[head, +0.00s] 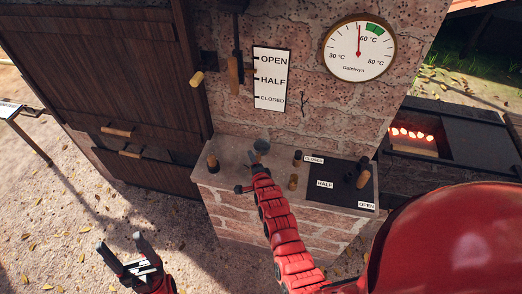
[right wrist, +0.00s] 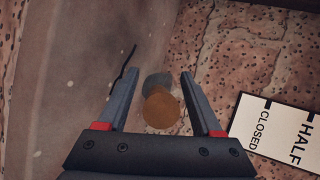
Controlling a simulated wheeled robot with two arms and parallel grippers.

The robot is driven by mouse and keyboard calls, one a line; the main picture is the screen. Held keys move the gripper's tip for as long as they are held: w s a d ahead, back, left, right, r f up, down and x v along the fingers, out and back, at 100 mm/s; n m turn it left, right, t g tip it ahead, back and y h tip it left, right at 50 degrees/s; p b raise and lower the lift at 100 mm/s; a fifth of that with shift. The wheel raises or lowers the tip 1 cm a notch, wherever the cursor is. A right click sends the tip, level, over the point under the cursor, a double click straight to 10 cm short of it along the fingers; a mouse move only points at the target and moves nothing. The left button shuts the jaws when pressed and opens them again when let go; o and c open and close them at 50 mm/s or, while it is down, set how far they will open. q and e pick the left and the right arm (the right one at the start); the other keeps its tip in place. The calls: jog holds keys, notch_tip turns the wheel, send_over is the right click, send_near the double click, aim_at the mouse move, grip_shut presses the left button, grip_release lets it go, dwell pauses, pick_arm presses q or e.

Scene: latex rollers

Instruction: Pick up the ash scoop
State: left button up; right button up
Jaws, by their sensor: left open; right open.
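My left gripper (head: 122,252) is open and empty, low at the left over the ground.
A placard (head: 271,78), a lever (head: 235,75) and a gauge (head: 359,48) are on the wall. A wooden cabinet (head: 100,70) stands left.

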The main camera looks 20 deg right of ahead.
grip_shut()
dwell(0.4)
